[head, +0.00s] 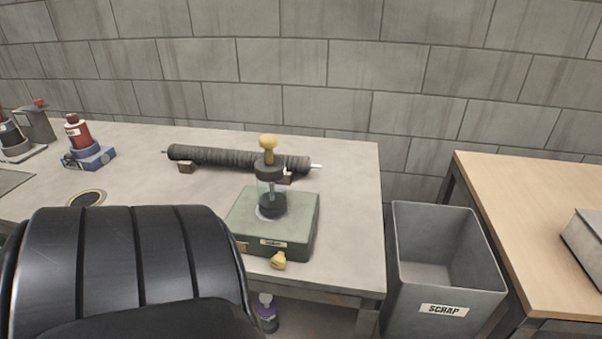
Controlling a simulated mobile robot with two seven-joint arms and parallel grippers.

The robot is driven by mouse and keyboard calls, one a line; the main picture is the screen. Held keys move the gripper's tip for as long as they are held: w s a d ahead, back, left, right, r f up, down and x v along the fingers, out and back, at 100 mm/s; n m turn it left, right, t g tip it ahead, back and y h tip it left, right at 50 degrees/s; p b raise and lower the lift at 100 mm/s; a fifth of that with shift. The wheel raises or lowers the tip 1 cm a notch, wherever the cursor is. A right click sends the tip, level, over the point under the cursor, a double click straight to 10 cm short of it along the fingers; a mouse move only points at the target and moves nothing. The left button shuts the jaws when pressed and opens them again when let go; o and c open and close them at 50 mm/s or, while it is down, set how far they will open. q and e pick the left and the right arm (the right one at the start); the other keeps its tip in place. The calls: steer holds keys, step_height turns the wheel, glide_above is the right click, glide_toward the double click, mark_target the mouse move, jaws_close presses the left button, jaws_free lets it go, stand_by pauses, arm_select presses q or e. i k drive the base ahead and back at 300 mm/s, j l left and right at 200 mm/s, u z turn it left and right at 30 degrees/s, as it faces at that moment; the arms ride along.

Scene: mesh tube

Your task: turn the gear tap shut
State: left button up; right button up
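A device with a green square base (303,225) stands on the grey bench near its right end. A clear cylinder with dark end caps (270,190) rises from the base, with a yellow knob (268,142) on top. A small yellow tap (278,260) sits low at the front of the base, just above the bench's front edge. I cannot tell from here how far the tap is turned, or which yellow part is the gear tap. Neither of my grippers is in view.
A dark ribbed roll (225,155) lies on supports behind the device. A red-and-blue bottle tool (80,140) stands at left. A grey SCRAP bin (445,265) stands between the bench (350,180) and a wooden table (530,220). A large black shape covers the lower left.

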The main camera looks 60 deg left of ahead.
mark_target(278, 261)
steer(key=i+l+u, duration=0.1)
steer(key=u, duration=0.3)
steer(key=i+l+u, duration=0.1)
steer(key=u, duration=0.35)
steer(key=l+u, duration=0.1)
steer(key=u, duration=0.3)
steer(key=i, duration=0.05)
